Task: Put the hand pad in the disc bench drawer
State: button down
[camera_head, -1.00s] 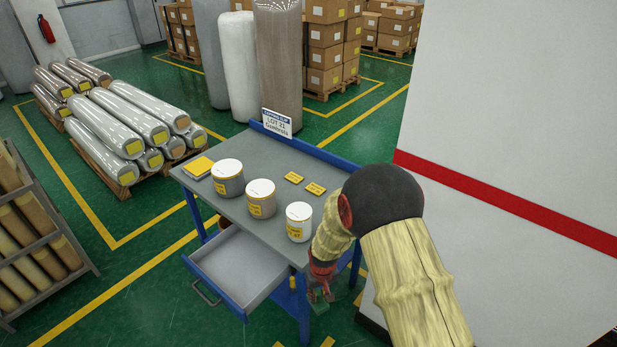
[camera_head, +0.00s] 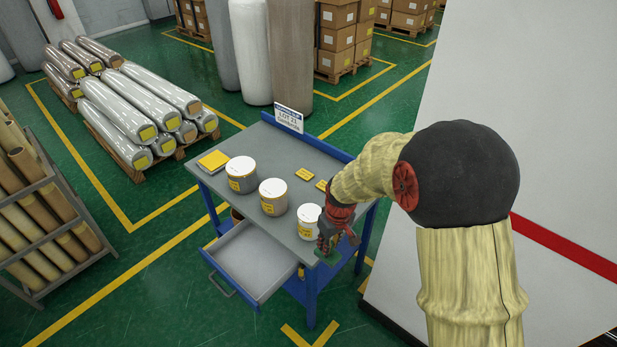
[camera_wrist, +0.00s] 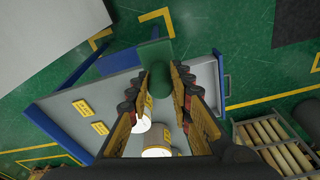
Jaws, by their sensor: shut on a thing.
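The green hand pad (camera_head: 328,258) is held in my gripper (camera_head: 328,247), near the bench's front right corner. In the wrist view the pad (camera_wrist: 156,53) shows as a flat green piece with a rounded green part between the fingertips (camera_wrist: 161,80). The fingers are shut on it. The disc bench (camera_head: 260,140) has a grey top and blue frame. Its drawer (camera_head: 252,262) is pulled open at the front, looks empty, and lies left of my gripper. The drawer also shows at the right in the wrist view (camera_wrist: 207,72).
White tubs with yellow labels (camera_head: 241,174), (camera_head: 273,197), (camera_head: 308,222) stand along the bench's front; the rightmost is close to my gripper. Yellow pads (camera_head: 304,175) and a yellow stack (camera_head: 213,161) lie on top. A sign (camera_head: 289,118) stands at the back. A roll rack (camera_head: 40,220) is left.

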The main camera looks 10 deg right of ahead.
aim_at(249, 265)
jog(key=i, duration=0.85)
